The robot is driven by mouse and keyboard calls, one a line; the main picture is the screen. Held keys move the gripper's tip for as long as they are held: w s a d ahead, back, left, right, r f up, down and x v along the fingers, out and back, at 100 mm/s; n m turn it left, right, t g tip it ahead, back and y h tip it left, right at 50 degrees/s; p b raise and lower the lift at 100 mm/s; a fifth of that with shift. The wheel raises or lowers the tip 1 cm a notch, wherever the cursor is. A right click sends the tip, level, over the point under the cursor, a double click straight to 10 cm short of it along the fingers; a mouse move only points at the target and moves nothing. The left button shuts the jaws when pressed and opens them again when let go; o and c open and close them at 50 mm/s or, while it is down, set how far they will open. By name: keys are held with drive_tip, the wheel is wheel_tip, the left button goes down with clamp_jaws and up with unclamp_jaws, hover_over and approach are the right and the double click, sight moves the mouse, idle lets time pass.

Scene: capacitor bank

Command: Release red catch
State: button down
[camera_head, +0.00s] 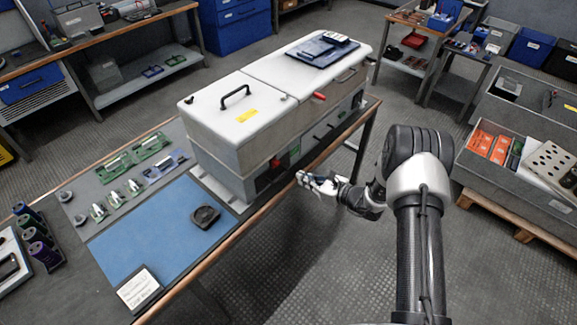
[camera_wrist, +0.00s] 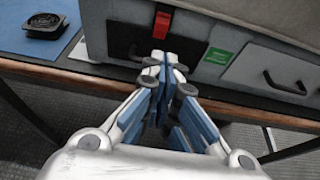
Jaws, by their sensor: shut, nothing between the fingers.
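The large grey-and-white cabinet (camera_head: 235,130) stands on the bench. A red catch (camera_head: 275,163) shows low on its front face, beside a black panel. In the wrist view the red catch (camera_wrist: 162,23) hangs upright just above and beyond my fingertips. Another red piece (camera_head: 319,96) sits at the lid's front edge, farther right. My gripper (camera_head: 302,178) is in front of the cabinet, at the bench's front edge. In the wrist view my gripper (camera_wrist: 165,60) has its blue fingers together, with nothing between them. The fingertips look just below the catch; I cannot tell whether they touch it.
A green label (camera_wrist: 218,56) and a drawer front with a black handle (camera_wrist: 283,84) lie right of the catch. The bench's wooden edge (camera_wrist: 110,84) runs below. A blue mat (camera_head: 150,240) carries a black fan-like part (camera_head: 205,216). A tablet (camera_head: 320,50) lies on the lid.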

idle(0.3)
drive_tip(key=b, duration=0.3)
approach(275, 168)
drive_tip(key=x, duration=0.5)
drive_tip(key=shift+a, duration=0.1)
drive_tip(key=shift+r, duration=0.15)
wheel_tip(275, 168, up, 2)
drive_tip(key=shift+r+p, duration=0.2)
drive_tip(key=shift+p, duration=0.2)
drive_tip(key=shift+w, duration=0.1)
